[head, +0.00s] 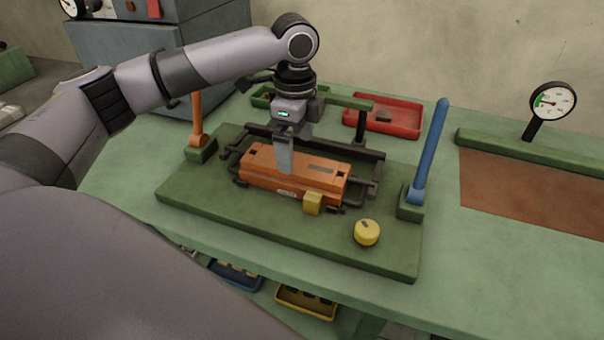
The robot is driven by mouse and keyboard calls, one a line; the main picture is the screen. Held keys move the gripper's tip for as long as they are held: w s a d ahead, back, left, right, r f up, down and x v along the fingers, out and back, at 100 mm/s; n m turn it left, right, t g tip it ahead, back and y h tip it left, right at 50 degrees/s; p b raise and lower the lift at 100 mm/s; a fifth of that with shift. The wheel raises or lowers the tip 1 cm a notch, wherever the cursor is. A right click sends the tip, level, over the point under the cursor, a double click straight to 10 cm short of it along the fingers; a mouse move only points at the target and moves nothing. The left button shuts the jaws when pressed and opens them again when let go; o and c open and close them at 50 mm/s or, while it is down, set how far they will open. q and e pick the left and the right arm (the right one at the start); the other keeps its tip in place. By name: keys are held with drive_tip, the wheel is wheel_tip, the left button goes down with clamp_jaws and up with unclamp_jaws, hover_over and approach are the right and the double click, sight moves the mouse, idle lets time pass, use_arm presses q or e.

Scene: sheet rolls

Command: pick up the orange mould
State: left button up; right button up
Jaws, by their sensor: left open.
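The orange mould (258,172) is a long block lying in a dark frame on a green board (200,198) on the table. My left gripper (285,158) points down over the middle of the mould, with a grey finger in front of the mould's top and side. It is open. The other finger is hidden, and I cannot tell whether the finger touches the mould. My right gripper is not in view.
A blue upright lever (431,150) stands right of the mould, an orange lever (196,117) left. A yellow block (313,203) and yellow knob (367,232) are in front. A red tray (392,126) lies behind. A gauge (552,101) stands right.

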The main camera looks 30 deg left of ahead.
sight(296, 162)
use_arm(q)
drive_tip(key=f, duration=0.5)
drive_tip(key=shift+s+f, duration=0.25)
drive_tip(key=shift+f, duration=0.15)
drive_tip(key=c, duration=1.4)
drive_tip(key=shift+w+r, duration=0.2)
drive_tip(key=shift+r, duration=0.05)
drive_tip(key=c, duration=0.3)
